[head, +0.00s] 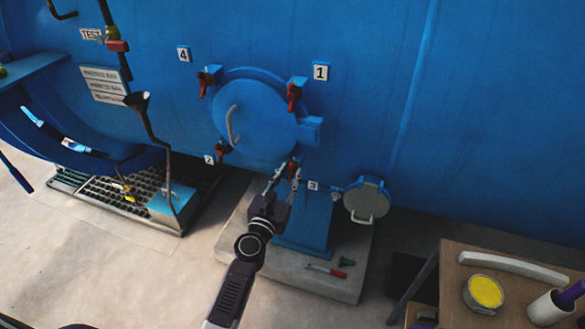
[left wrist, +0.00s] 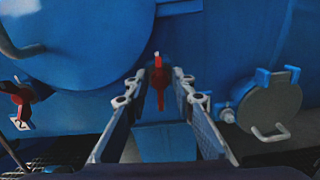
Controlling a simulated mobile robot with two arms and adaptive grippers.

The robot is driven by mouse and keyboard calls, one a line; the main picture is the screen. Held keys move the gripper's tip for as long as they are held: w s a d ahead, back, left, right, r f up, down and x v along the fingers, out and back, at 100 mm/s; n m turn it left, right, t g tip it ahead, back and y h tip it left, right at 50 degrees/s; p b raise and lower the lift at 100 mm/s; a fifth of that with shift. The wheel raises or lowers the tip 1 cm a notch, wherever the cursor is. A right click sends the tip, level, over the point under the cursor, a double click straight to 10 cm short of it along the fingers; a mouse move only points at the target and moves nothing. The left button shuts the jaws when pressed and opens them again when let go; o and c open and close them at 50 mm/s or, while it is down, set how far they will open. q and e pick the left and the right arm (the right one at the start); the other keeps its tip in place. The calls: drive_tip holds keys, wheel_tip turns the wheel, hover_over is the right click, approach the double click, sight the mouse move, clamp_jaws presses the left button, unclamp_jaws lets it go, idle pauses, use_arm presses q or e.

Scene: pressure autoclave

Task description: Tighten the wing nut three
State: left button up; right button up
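Wing nut three is a small red wing nut at the lower right of the round blue door (head: 258,118), beside the "3" label (head: 313,185). In the left wrist view the red wing nut (left wrist: 159,84) stands upright on its bolt, between my two fingers. My left gripper (head: 285,176) reaches up to it from below and partly hides it in the head view. In the left wrist view the left gripper (left wrist: 160,88) is open, with a gap to the nut on each side. My right gripper does not show.
Other red wing nuts sit by labels 1 (head: 292,95), 2 (head: 223,149) and 4 (head: 206,80). A small grey round hatch (head: 366,201) is to the right. A red-handled tool (head: 326,270) lies on the plinth. A brown table (head: 450,290) stands at lower right.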

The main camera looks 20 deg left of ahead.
sight(291, 169)
use_arm(q)
drive_tip(key=shift+w, duration=1.5)
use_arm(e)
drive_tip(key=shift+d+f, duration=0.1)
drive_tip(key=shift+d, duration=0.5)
use_arm(q)
drive_tip(key=shift+c, duration=0.2)
clamp_jaws()
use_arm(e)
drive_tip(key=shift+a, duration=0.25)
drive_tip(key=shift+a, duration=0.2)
